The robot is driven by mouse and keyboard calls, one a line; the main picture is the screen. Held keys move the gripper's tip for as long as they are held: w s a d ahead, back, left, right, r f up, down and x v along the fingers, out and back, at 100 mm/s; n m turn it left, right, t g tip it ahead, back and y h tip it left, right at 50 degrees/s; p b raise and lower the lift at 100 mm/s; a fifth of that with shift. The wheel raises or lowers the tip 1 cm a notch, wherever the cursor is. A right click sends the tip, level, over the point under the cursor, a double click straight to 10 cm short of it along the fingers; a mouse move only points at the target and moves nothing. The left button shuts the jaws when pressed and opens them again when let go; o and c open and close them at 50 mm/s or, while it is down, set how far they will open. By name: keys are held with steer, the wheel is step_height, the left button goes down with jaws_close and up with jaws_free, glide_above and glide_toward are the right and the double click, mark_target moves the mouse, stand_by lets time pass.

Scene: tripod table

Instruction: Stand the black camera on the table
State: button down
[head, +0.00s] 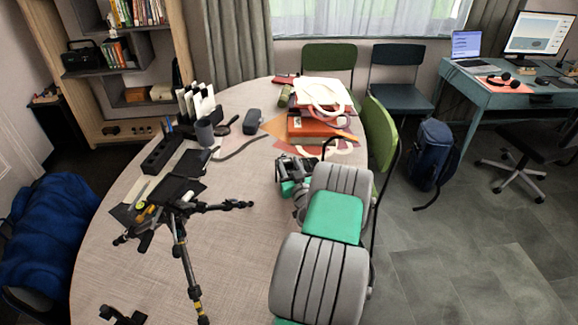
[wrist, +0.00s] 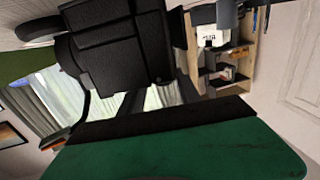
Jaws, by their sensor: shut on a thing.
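The black camera (wrist: 112,48) fills the upper left of the wrist view, close to the lens. My gripper (wrist: 180,118) shows below it as a green part with a black edge. In the head view my gripper (head: 288,186) is over the right side of the table (head: 240,268), shut on the camera (head: 292,164). The camera is partly hidden by my arm, and its tilt is hard to tell. The contact between fingers and camera is not clearly visible.
A black tripod (head: 180,245) stands at the left front of the table. Stacked books and papers (head: 310,128) lie behind my gripper. The table's centre is bare. A green chair (head: 380,135) stands right.

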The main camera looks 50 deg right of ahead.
steer(key=shift+s+f+b, duration=0.15)
steer(key=shift+f+b, duration=0.6)
steer(key=shift+b, duration=0.15)
stand_by(0.8)
